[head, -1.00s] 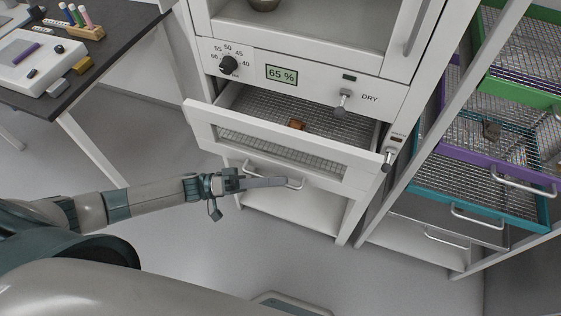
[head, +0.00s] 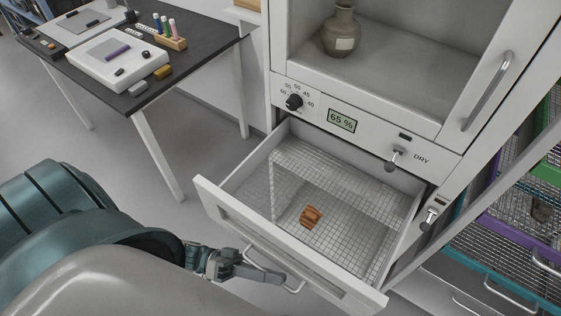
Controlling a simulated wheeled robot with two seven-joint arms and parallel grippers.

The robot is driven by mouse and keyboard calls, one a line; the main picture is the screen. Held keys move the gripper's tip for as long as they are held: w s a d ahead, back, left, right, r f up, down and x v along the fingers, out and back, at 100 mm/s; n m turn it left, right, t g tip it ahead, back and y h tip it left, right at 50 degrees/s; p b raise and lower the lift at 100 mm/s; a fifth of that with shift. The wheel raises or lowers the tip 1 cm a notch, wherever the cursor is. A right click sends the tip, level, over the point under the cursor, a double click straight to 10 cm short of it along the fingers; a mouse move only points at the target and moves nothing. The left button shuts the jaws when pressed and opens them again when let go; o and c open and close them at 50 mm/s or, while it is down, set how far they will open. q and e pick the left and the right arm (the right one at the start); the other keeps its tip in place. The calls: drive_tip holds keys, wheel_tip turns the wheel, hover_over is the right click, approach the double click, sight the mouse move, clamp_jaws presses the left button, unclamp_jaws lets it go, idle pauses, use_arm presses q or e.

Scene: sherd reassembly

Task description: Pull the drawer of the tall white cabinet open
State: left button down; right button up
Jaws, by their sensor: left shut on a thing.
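The tall white cabinet (head: 368,125) stands at the centre right, with a dial and a 65 % display on its panel. Its drawer (head: 205,190) is pulled well out below the panel, showing a wire mesh floor. A brown ridged sherd (head: 311,216) lies on the mesh. The drawer's handle (head: 293,290) is a curved bar on the front face. My left gripper (head: 270,272) is at the handle's left part, in front of the drawer, shut on it; the fingertips are partly hard to make out. My right gripper is not in view.
A dark table (head: 200,62) at upper left holds a white device (head: 95,72) and a pen block (head: 172,42). A jar (head: 341,30) stands in the cabinet's upper compartment. A rack with coloured mesh trays (head: 500,235) is at right, close beside the drawer.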

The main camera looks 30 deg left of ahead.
use_arm(q)
drive_tip(key=shift+s, duration=0.2)
drive_tip(key=c, duration=2.2)
unclamp_jaws()
drive_tip(key=shift+o, duration=0.2)
